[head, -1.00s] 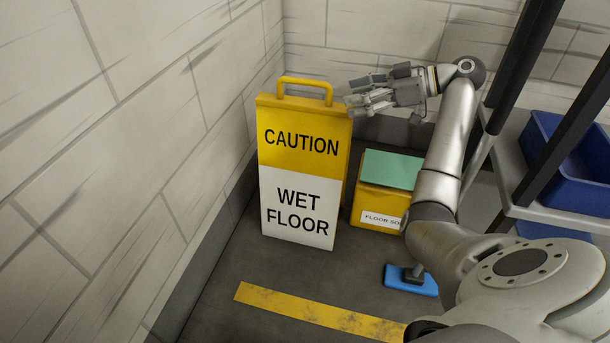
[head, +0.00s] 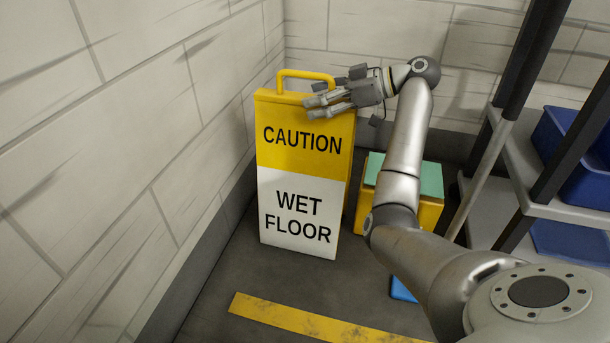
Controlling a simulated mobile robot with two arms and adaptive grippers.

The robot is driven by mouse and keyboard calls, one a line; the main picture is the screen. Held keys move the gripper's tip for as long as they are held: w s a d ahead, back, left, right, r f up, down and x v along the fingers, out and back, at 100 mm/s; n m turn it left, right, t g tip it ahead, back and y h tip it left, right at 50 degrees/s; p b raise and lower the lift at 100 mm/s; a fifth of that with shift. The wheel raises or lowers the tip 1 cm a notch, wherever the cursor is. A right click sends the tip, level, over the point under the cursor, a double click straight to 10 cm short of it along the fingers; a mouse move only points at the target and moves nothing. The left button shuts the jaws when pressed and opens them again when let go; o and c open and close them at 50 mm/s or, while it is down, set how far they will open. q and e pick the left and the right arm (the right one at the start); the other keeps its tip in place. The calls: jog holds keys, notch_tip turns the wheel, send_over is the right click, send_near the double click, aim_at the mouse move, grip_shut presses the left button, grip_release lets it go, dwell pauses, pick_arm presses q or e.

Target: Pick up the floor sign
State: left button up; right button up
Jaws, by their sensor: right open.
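The floor sign (head: 298,190) stands upright on the floor in the corner, close to the left wall. Its top is yellow with "CAUTION", its lower part white with "WET FLOOR". A yellow handle (head: 304,76) arches over its top edge. My right gripper (head: 318,104) is open, and its fingers point left across the upper right of the sign, just right of and below the handle. It holds nothing. I cannot tell whether the fingers touch the sign. My left gripper is out of view.
A yellow box (head: 428,214) with a green top stands right of the sign, partly behind my right arm. A shelf with blue bins (head: 580,160) and dark posts is on the right. Part of a blue item (head: 402,290) lies on the floor. A yellow floor stripe (head: 300,318) runs in front.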

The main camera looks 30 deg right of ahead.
jog(key=shift+w+a, duration=0.15)
jog(key=shift+w, duration=0.05)
grip_shut()
dwell(0.4)
